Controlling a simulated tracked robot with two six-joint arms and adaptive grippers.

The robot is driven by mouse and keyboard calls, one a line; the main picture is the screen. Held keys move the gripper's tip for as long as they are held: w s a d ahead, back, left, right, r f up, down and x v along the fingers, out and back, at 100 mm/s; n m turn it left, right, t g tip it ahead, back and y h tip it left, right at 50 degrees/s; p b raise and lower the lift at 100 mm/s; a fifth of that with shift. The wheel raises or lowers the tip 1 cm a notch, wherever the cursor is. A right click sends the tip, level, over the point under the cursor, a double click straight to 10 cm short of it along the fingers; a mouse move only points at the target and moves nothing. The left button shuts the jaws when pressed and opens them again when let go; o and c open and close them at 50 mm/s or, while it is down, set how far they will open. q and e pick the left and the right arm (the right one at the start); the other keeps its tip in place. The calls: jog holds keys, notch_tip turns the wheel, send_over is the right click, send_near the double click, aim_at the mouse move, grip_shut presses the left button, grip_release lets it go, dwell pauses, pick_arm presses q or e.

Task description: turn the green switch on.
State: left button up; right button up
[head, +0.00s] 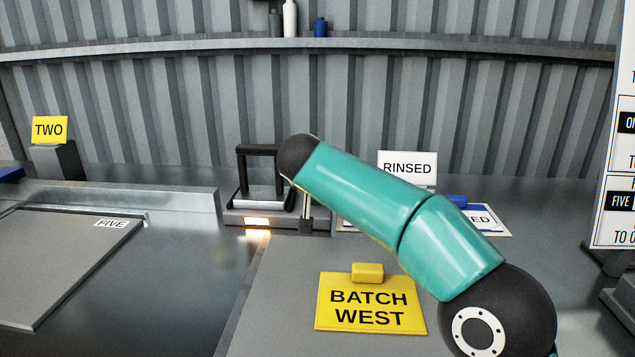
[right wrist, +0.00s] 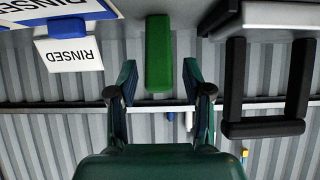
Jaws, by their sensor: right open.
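In the right wrist view, which is upside down, a green upright block (right wrist: 158,50), apparently the green switch, shows between the fingertips of my right gripper (right wrist: 160,78). The gripper is open, with a gap on each side of the block; I cannot tell how deep the block sits between the fingers. In the head view my teal right arm reaches from the lower right toward the centre. It hides the green switch and the right gripper there. My left gripper is in neither view.
A device with a black frame handle (head: 242,172) and lit panel stands just left of my arm's end; its frame shows in the wrist view (right wrist: 235,80). A RINSED sign (head: 407,167) stands behind the arm. A yellow BATCH WEST sign (head: 366,318) lies in front.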

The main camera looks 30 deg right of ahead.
jog(key=v, duration=1.2)
jog(key=shift+f, duration=0.1)
